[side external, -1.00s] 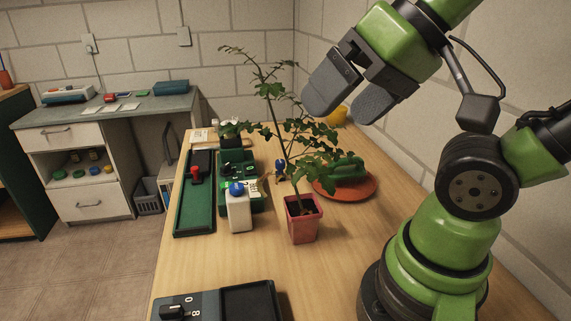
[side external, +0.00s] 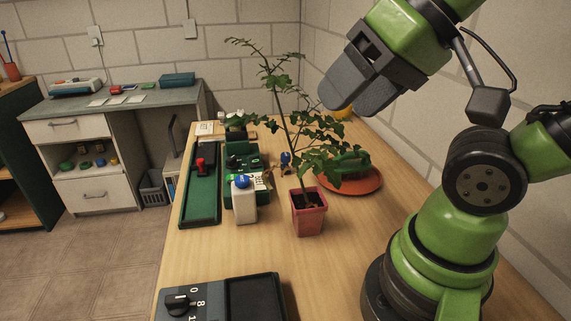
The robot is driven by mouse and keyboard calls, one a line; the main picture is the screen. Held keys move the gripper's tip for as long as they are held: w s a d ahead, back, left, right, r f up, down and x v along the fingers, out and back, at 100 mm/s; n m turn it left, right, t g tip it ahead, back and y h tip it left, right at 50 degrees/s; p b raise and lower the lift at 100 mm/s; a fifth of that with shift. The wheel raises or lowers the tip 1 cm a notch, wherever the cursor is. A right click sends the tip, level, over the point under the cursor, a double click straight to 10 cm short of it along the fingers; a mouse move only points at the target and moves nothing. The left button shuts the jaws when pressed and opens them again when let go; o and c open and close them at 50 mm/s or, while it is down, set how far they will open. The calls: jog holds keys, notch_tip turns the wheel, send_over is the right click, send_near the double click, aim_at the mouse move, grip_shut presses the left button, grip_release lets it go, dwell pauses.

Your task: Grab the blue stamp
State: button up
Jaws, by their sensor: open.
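The blue stamp (side external: 285,157) appears as a small blue handle standing on the wooden table (side external: 255,262), just left of the potted plant's stem and partly behind its leaves. Its lower part is hard to make out. My gripper (side external: 345,101) is open and empty, high above the table to the right of the plant. It is well apart from the stamp, and its fingers overlap each other in this view.
A seedling in a pink pot (side external: 308,217) stands in front of the stamp. A white bottle with a blue cap (side external: 244,205), a green tray with a red stamp (side external: 201,164), a terracotta saucer (side external: 365,185) and a dial box (side external: 195,302) surround it. The front middle table is clear.

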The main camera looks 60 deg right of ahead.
jog(key=n+g+h, duration=0.2)
jog(key=n+g, duration=0.3)
jog(key=g, duration=0.1)
send_over(286, 154)
jog(key=s, duration=0.1)
jog(key=f, duration=2.3)
jog(key=shift+a, duration=0.35)
jog(key=shift+t, duration=0.3)
jog(key=shift+w+d+f, duration=0.1)
jog(key=shift+w+f, duration=0.05)
jog(key=shift+f, duration=0.8)
jog(key=shift+w+d+f, duration=0.1)
jog(key=shift+w+f, duration=0.05)
jog(key=shift+f, duration=0.85)
jog(key=shift+w+d+f, duration=0.1)
jog(key=shift+w+f, duration=0.05)
jog(key=shift+f, duration=0.8)
jog(key=c, duration=1)
